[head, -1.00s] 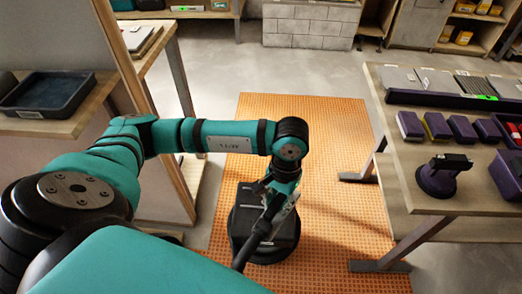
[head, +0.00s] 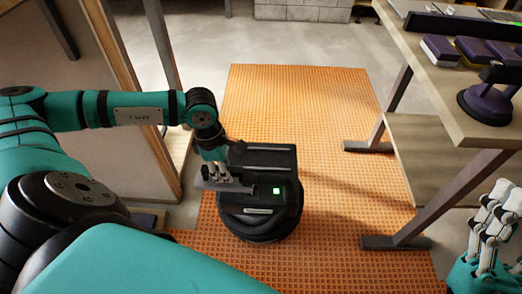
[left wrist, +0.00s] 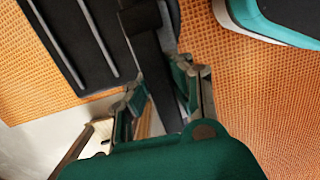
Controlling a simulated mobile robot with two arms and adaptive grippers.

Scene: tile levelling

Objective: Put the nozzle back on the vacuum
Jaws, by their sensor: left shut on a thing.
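The black vacuum (head: 268,160) stands on the orange grid mat, with a small green light on its top. My left gripper (head: 222,182) is at its left side in the head view, pointing down. In the left wrist view, the gripper (left wrist: 158,105) is shut on a long dark bar, which looks like the nozzle (left wrist: 152,60), beside the dark ribbed vacuum body (left wrist: 88,40). The nozzle's end is out of sight, and I cannot tell whether it touches the vacuum. My right gripper (head: 492,215) is at the lower right, fingers up; its opening is unclear.
A wooden partition (head: 130,100) stands on the left. The mat (head: 300,95) behind the vacuum is clear.

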